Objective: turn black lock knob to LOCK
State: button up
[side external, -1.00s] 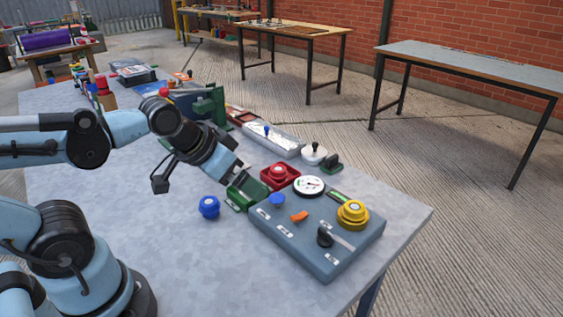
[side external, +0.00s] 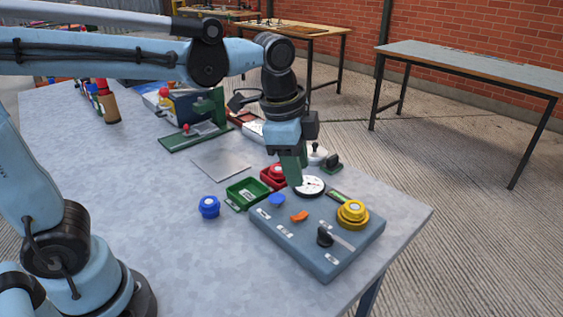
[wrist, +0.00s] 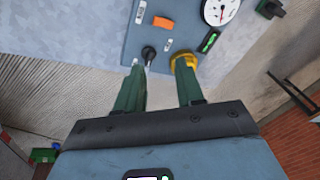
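The black lock knob (side external: 324,236) stands on the front part of a grey-blue control panel (side external: 298,240), with a pale strip beside it. In the wrist view the black knob (wrist: 148,53) lies just beyond my left fingertip. My gripper (side external: 296,184) points down above the back of the panel, near the white dial, apart from the knob. In the wrist view my gripper (wrist: 160,65) has its two green fingers spread with nothing between them. The knob's label is too small to read.
A loose blue knob (side external: 209,207), a green tray (side external: 247,193) and a red box (side external: 268,177) are nearby. The table front is clear.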

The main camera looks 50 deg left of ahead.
aim_at(326, 231)
jog(key=w+d+m+g, duration=0.2)
jog(key=w+d+m, duration=0.1)
jog(key=d+m, duration=0.3)
jog(key=shift+y, duration=0.3)
notch_tip(326, 231, down, 13)
jog(key=shift+r, duration=0.15)
grip_shut()
